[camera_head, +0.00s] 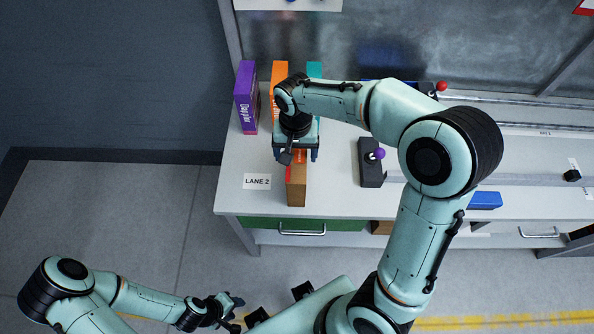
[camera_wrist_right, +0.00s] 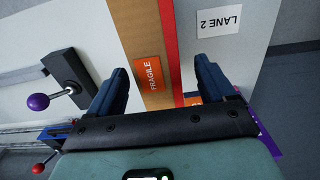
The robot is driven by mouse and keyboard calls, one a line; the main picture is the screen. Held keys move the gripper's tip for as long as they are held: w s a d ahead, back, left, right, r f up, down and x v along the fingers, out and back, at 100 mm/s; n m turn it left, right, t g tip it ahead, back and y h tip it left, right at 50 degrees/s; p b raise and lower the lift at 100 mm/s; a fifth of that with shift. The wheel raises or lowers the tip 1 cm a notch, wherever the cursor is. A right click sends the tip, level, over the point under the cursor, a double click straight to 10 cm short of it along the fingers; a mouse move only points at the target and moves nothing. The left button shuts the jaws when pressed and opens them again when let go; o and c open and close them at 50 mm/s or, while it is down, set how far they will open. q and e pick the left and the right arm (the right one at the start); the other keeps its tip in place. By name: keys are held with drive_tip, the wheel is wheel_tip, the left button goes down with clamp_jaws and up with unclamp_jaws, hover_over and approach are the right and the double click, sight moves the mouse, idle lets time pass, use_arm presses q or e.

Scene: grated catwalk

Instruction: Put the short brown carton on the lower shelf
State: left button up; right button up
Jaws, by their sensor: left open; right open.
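A brown carton (camera_head: 297,192) with a red side stands on the white bench top near its front edge. In the right wrist view the brown carton (camera_wrist_right: 139,30) carries an orange FRAGILE label and runs between the fingers. My right gripper (camera_head: 296,155) is open above the carton's far part; its fingers (camera_wrist_right: 163,72) lie either side of it with gaps, and contact is not visible. My left gripper (camera_head: 228,308) is open and empty, low at the bottom left, away from the bench. The lower shelf is mostly hidden under the bench top and my right arm.
Purple (camera_head: 245,97), orange (camera_head: 279,72) and teal (camera_head: 314,69) boxes stand behind the carton. A joystick box (camera_head: 370,165) with a purple knob is to its right. A LANE 2 label (camera_head: 257,181) lies left. A green drawer (camera_head: 265,224) is below the front edge.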

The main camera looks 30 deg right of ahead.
wheel_tip(320, 180, down, 5)
drive_tip(key=shift+s+d+f, duration=0.1)
drive_tip(key=shift+s+d, duration=0.05)
drive_tip(key=c, duration=1.5)
drive_tip(key=shift+r, duration=0.25)
use_arm(q)
drive_tip(key=shift+w+r+p, duration=1.15)
drive_tip(key=shift+w+r, duration=0.1)
drive_tip(key=shift+r, duration=0.3)
use_arm(e)
drive_tip(key=shift+r, duration=9.85)
